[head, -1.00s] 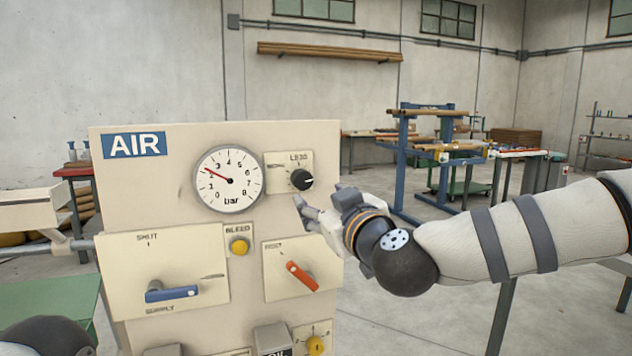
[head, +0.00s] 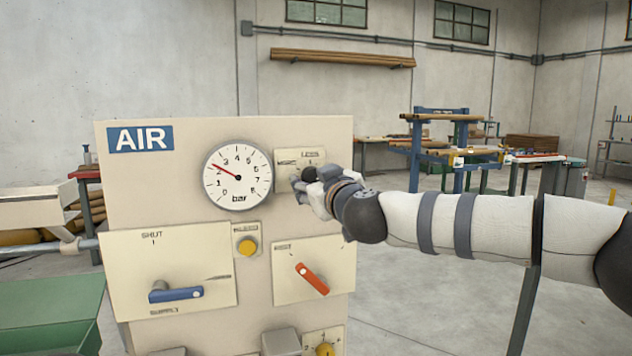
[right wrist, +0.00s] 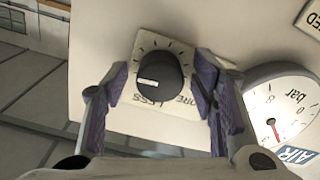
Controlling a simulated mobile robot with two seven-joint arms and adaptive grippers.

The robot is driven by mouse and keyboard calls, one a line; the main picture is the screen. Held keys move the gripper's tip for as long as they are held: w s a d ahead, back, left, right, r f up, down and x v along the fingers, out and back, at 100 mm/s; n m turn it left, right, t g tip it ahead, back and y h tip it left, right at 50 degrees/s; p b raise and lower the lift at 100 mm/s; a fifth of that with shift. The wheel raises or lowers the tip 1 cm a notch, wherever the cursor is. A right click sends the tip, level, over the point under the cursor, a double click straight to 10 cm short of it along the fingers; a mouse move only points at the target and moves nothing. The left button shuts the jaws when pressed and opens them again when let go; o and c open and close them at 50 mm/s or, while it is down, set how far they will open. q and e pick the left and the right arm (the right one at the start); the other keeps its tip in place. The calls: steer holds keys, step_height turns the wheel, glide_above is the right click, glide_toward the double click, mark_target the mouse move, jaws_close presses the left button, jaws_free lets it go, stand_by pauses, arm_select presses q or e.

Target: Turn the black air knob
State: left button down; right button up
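The black air knob (right wrist: 160,78) sits on its MORE/LESS plate (right wrist: 190,107) in the right wrist view, its white mark pointing to the left of that picture. My right gripper (right wrist: 163,88) is open, with one finger on each side of the knob and a visible gap on both sides. In the head view the right gripper (head: 302,182) is at the plate (head: 311,157) and hides the knob. The pressure gauge (head: 237,177) stands just left of it, its red needle near 2. My left gripper is not in view.
The AIR panel (head: 200,135) also carries a blue supply lever (head: 178,295), a yellow bleed button (head: 246,247) and a red-orange handle (head: 313,279) below the gripper. A blue rack (head: 433,145) stands farther back on the right. The floor right of the panel is largely clear.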

steer(key=c, duration=0.9)
steer(key=shift+c, duration=0.2)
